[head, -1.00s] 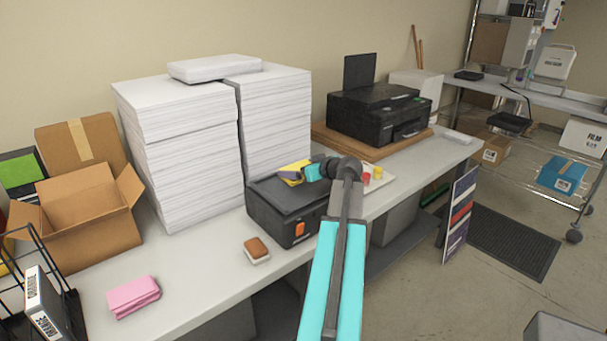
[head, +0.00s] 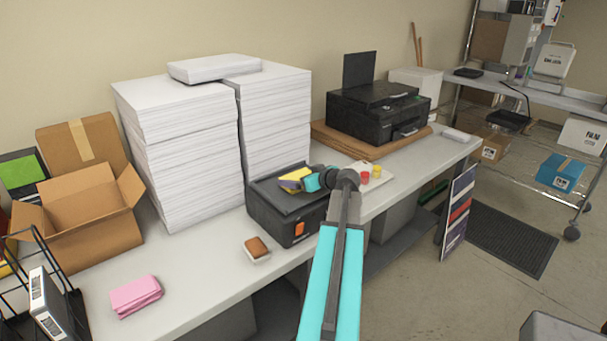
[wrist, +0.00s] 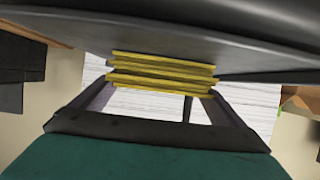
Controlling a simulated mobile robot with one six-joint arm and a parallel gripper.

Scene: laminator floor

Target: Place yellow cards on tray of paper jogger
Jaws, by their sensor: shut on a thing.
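The paper jogger is the black machine (head: 278,225) with an orange switch, on the bench in front of the tall paper stacks. Its dark tray (head: 268,192) forms the top. My gripper (head: 299,180) is shut on the yellow cards (head: 293,175) over the tray. In the wrist view the cards (wrist: 162,72) show as several thin yellow layers between the dark fingers (wrist: 155,98). A dark surface, apparently the tray (wrist: 120,45), lies very close to the cards' edge. I cannot tell whether they touch. My arm covers the jogger's right side.
White paper stacks (head: 185,150) stand behind the jogger. A black printer (head: 380,108) stands to the right on a wooden board. Small red and yellow items (head: 370,172) lie beside my gripper. A brown-topped block (head: 256,249) and pink pad (head: 135,295) lie in front, with bare bench between them.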

